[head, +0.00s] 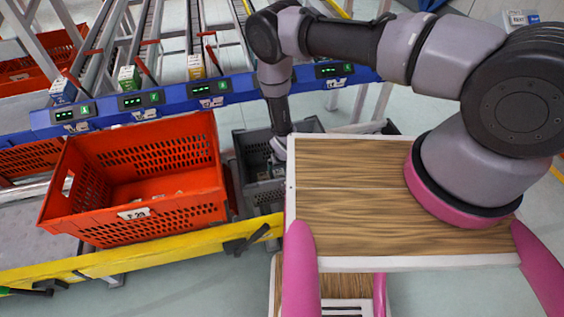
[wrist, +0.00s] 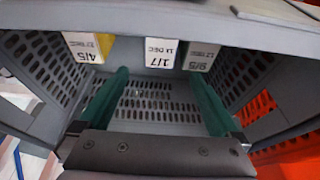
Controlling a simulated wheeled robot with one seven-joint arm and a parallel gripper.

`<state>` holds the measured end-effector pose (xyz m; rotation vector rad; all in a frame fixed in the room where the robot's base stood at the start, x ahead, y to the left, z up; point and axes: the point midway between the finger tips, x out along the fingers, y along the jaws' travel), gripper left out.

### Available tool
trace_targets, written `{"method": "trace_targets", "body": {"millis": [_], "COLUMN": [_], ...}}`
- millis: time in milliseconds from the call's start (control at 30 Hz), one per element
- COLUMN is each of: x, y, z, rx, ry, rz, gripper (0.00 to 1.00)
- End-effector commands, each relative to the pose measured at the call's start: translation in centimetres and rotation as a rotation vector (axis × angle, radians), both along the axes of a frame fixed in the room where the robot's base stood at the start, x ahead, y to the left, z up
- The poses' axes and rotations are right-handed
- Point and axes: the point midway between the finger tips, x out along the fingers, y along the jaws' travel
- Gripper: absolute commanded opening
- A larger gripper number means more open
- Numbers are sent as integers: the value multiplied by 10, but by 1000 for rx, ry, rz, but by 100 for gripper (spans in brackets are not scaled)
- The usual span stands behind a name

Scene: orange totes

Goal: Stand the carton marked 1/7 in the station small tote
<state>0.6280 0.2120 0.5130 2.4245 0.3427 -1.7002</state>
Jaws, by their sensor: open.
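The carton marked 1/7 (wrist: 161,53) is in the grey small tote (wrist: 258,72), near the tote wall at the top of the wrist view. Its marked white face shows; I cannot tell how the rest of it stands. My gripper (wrist: 160,74) is open, its two green fingers spread with nothing between them. The carton lies just beyond the fingertips, in line with the gap. In the head view my gripper reaches down into the grey tote (head: 240,172), and its fingers are hard to make out.
A carton marked 4/5 (wrist: 88,47) is left of the 1/7 carton, and another marked carton (wrist: 201,57) is close on its right. A large orange tote (head: 150,215) stands beside the grey tote. A wooden-topped deck (head: 350,190) is on the right.

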Motion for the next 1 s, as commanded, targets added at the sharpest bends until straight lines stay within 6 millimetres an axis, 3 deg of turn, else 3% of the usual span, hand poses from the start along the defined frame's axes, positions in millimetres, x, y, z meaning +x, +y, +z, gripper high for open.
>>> {"method": "trace_targets", "body": {"millis": [100, 300, 767, 867, 967, 1000], "x": [-8, -20, -22, -9, 19, 32], "y": [-2, -6, -6, -1, 6, 8], "z": [27, 58, 74, 94, 138, 162], "rx": [1, -1, 2, 14, 37, 49], "ry": [0, 1, -2, -3, -7, -9], "rz": [-2, -1, -4, -22, -62, -83], "gripper": [98, 98, 98, 98, 98, 98]}}
